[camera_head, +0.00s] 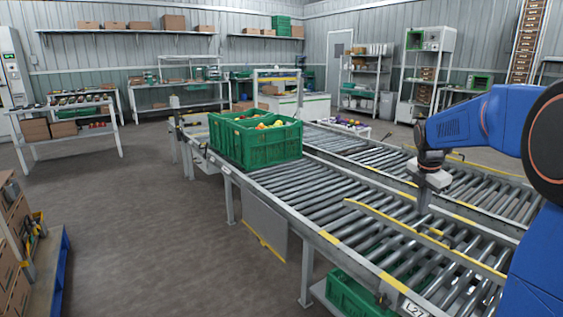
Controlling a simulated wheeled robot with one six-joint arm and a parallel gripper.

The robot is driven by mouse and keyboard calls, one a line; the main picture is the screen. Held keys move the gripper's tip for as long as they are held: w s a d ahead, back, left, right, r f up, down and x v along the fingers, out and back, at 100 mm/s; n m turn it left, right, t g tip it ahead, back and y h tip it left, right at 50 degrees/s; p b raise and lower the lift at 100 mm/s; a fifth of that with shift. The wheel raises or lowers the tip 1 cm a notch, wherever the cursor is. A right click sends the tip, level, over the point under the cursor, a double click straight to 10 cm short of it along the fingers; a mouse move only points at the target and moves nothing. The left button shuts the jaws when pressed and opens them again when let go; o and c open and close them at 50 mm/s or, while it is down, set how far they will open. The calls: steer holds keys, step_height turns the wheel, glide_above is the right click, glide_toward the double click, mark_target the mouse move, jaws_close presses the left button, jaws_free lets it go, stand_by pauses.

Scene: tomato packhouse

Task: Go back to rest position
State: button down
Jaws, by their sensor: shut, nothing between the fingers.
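My blue arm reaches in from the right edge. My gripper (424,203) hangs pointing down over the roller conveyor (310,188), below a pale grey block at the wrist. It looks narrow and shut, with nothing held in it. The fingertips are small in this view, and I cannot tell how far above the rollers they are. A green crate (270,153) with red, orange and yellow produce in it stands on the conveyor to the left of my gripper, well apart from it.
A yellow-edged guide rail (425,238) crosses the near rollers. A second conveyor (350,147) runs behind. Another green crate (352,294) sits under the conveyor. Boxes on a blue pallet (58,262) stand at the left edge. The floor (150,210) between is clear.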

steer(key=s+a+r+m+t, duration=0.1)
steer(key=s+a+m, duration=0.5)
steer(key=s, duration=0.4)
steer(key=s+a+r+m, duration=0.1)
steer(key=s+a+m, duration=0.45)
steer(key=s, duration=0.45)
steer(key=s+a+f+m, duration=0.2)
steer(key=s+m, duration=0.1)
steer(key=s, duration=0.2)
steer(key=s+a+f+m+t+y, duration=0.1)
steer(key=s+a+f+m, duration=0.1)
steer(key=s, duration=0.4)
steer(key=s+a+f+m+y, duration=0.1)
steer(key=s+a+f+m, duration=0.1)
steer(key=s+m, duration=0.3)
steer(key=shift+s+a+f+t, duration=0.15)
steer(key=shift+a+f+t, duration=0.05)
steer(key=shift+f+t, duration=0.2)
steer(key=shift+r, duration=0.1)
